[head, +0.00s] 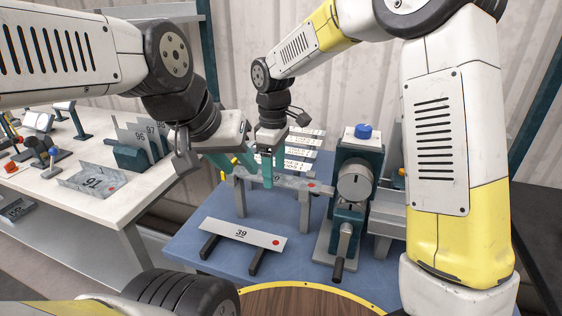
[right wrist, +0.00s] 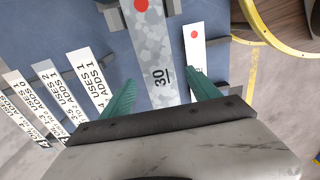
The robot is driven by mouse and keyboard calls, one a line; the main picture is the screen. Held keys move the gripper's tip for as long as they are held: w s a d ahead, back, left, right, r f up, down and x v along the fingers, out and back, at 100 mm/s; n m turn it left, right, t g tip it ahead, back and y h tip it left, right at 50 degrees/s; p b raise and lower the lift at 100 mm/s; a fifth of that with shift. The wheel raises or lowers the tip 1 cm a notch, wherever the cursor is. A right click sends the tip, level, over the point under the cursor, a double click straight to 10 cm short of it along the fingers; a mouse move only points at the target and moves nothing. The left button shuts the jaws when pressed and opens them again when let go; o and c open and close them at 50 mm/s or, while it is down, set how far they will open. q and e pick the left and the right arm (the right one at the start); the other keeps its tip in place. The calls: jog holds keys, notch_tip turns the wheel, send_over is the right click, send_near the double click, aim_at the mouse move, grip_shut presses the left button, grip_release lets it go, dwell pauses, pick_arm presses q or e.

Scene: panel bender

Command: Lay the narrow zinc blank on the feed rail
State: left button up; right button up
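The narrow zinc blank (head: 290,182) is a mottled grey strip with a red dot at its right end. It lies level across two grey uprights (head: 304,208) on the blue table. In the right wrist view the blank (right wrist: 152,50) bears a number like 30. My right gripper (right wrist: 162,95) is open, its teal fingers on either side of the strip with gaps. In the head view my right gripper (head: 261,170) is over the blank's left part. My left gripper (head: 222,160) is close beside it at the blank's left end; its finger gap and any contact are hidden.
A white plate marked 39 (head: 243,234) lies on two dark bars in front. The bender (head: 355,185), with a blue knob and crank, stands right of the blank. Several white label strips (head: 300,150) lie behind. A side bench (head: 95,205) at left holds a tray marked 91 and upright plates.

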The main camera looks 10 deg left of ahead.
aim_at(275, 178)
notch_tip(275, 178, up, 8)
dwell(0.6)
jog(key=shift+f, duration=0.1)
jog(key=s+d+r+m+t+y, duration=0.1)
jog(key=s+d+r+m, duration=0.25)
jog(key=d, duration=0.45)
jog(key=s+d+r+m+t+y, duration=0.1)
jog(key=s+d+r+m+t, duration=0.2)
jog(key=d, duration=0.5)
jog(key=s+d+f+m+t, duration=0.2)
jog(key=s+d+m, duration=0.6)
jog(key=s, duration=0.2)
jog(key=shift+s+d+f+m, duration=0.15)
jog(key=shift+s+d+m, duration=0.05)
jog(key=shift+s+m, duration=0.15)
